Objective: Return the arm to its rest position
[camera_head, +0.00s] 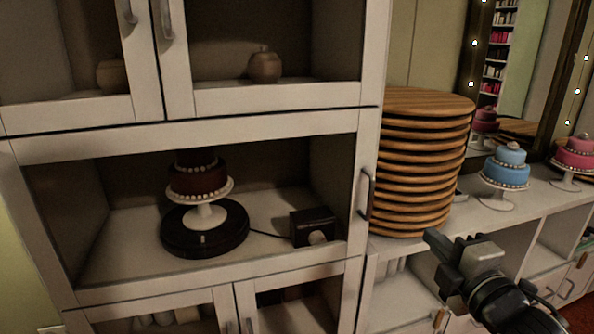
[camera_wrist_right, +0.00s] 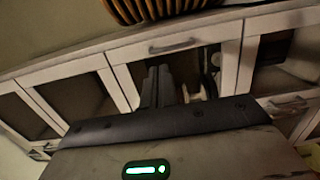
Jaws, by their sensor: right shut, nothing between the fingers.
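My right gripper (camera_head: 436,240) shows at the lower right of the head view, its arm coming in from the bottom right corner. It is shut and empty, in front of the low white cabinet and just below the stack of round boards. In the right wrist view its fingers (camera_wrist_right: 158,86) are together, with cabinet doors behind them. My left gripper is in neither view. A dark brown cake (camera_head: 199,180) on a white stand (camera_head: 206,214) sits on a round black turntable (camera_head: 205,232) inside the glass-fronted cabinet, away from my gripper.
A tall stack of round wooden boards (camera_head: 420,165) stands on the white counter (camera_head: 470,215). A blue cake (camera_head: 505,168) and a pink cake (camera_head: 575,152) stand right of it. A small black box (camera_head: 313,226) is beside the turntable. A cabinet handle (camera_head: 367,195) sticks out near the boards.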

